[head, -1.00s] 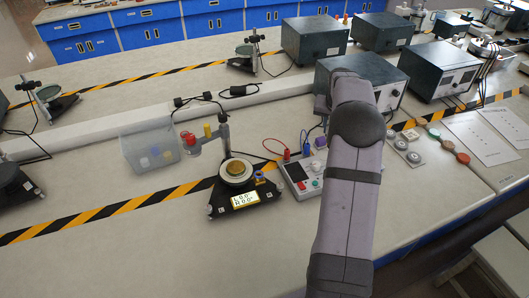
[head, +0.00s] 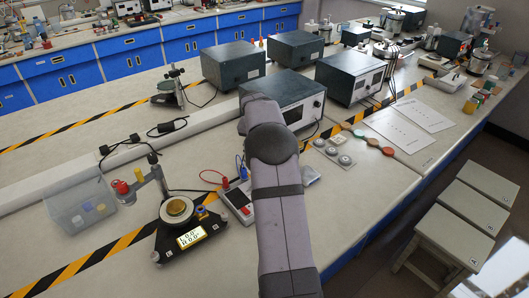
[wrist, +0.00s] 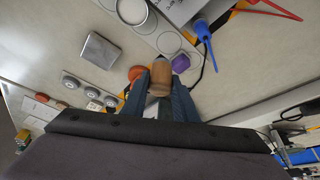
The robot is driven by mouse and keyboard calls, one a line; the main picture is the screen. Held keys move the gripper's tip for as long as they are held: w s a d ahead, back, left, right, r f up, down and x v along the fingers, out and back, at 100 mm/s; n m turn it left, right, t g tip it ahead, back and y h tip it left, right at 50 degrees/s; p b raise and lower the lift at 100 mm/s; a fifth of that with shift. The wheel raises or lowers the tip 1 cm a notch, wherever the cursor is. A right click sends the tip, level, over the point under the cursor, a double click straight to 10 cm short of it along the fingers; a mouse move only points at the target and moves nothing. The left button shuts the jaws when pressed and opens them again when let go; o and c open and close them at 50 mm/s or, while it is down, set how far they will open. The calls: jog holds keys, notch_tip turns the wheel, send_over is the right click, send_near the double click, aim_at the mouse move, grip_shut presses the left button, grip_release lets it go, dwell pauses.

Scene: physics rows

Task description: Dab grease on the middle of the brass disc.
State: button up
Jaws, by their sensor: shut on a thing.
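The brass disc (head: 177,207) lies on the round platform of a black three-cornered instrument (head: 166,246) with a lit display, left of my arm in the head view. Its top looks bare at this size. In the wrist view my gripper (wrist: 160,84) is shut on a brown, cylinder-shaped piece (wrist: 161,76) with a paler end. I cannot tell what it is or whether it carries grease. In the head view my arm hides the gripper. I cannot make out the disc in the wrist view.
A purple piece (wrist: 180,64) is close beside the held piece. A silver block (wrist: 98,50), a round pale dish (wrist: 132,10) and grey discs (wrist: 85,88) are nearby. A meter with red and blue leads (head: 238,203) stands between instrument and arm.

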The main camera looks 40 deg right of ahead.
jog(key=m+p, duration=0.1)
jog(key=m, duration=0.1)
jog(key=m+g, duration=0.1)
jog(key=m, duration=0.1)
jog(key=shift+r+g+h+p, duration=0.15)
jog(key=shift+g+h+p, duration=0.15)
jog(key=shift+p, duration=0.1)
jog(key=shift+m+g+p, duration=0.4)
jog(key=shift+m+p, duration=0.45)
jog(key=shift+m, duration=0.25)
jog(key=shift+f, duration=0.2)
